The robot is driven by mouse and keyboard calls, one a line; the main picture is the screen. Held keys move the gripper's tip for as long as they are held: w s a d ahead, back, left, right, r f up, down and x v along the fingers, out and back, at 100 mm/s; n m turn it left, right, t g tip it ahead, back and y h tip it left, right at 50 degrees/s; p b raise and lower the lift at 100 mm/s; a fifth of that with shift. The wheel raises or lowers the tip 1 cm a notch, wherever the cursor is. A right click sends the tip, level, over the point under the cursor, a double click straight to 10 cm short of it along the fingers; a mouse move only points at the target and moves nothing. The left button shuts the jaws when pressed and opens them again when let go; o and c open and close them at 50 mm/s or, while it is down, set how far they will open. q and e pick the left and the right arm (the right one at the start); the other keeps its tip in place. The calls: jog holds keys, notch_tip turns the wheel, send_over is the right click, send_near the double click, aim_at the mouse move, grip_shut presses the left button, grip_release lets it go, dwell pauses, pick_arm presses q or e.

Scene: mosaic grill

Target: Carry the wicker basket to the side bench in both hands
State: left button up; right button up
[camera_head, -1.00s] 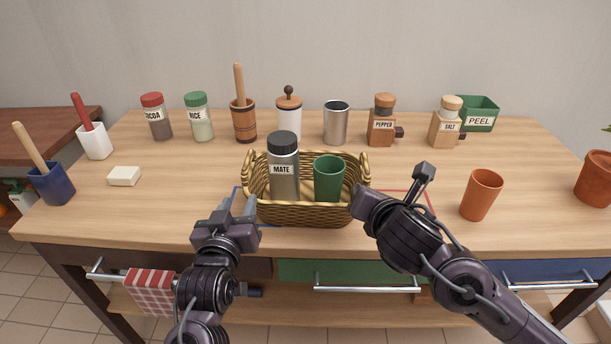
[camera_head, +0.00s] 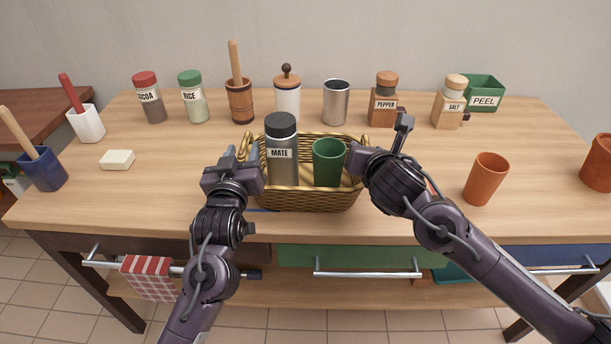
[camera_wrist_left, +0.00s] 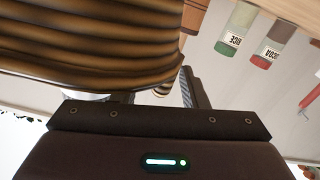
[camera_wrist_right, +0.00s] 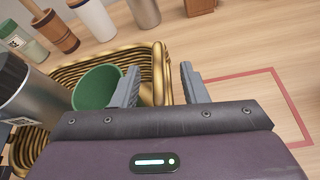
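The wicker basket (camera_head: 310,199) stands on the wooden worktop and holds a grey MATE jar (camera_head: 282,160) and a green cup (camera_head: 328,163), both upright. My left gripper (camera_head: 246,152) is at its left end handle. In the left wrist view the wicker (camera_wrist_left: 95,45) hides part of the fingers; one finger shows beside it, apart from the other. My right gripper (camera_head: 357,152) is at the right end. In the right wrist view its fingers (camera_wrist_right: 158,88) stand apart, one on each side of the basket's rim (camera_wrist_right: 160,62). The side bench (camera_head: 40,120) is at the far left.
An orange cup (camera_head: 486,179) stands right of my right gripper. Jars, mills and a metal cup (camera_head: 335,103) line the back. A white block (camera_head: 117,160) and blue pot (camera_head: 44,170) are at left. A red outline (camera_wrist_right: 285,95) lies right of the basket.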

pick_arm(q)
jog(key=shift+w, duration=1.25)
pick_arm(e)
jog(key=shift+x, duration=1.3)
pick_arm(q)
jog(key=shift+c, duration=0.4)
pick_arm(e)
jog(key=shift+c, duration=0.4)
pick_arm(q)
grip_shut()
pick_arm(e)
grip_shut()
pick_arm(q)
jog(key=shift+r, duration=0.1)
pick_arm(e)
jog(key=shift+r, duration=0.15)
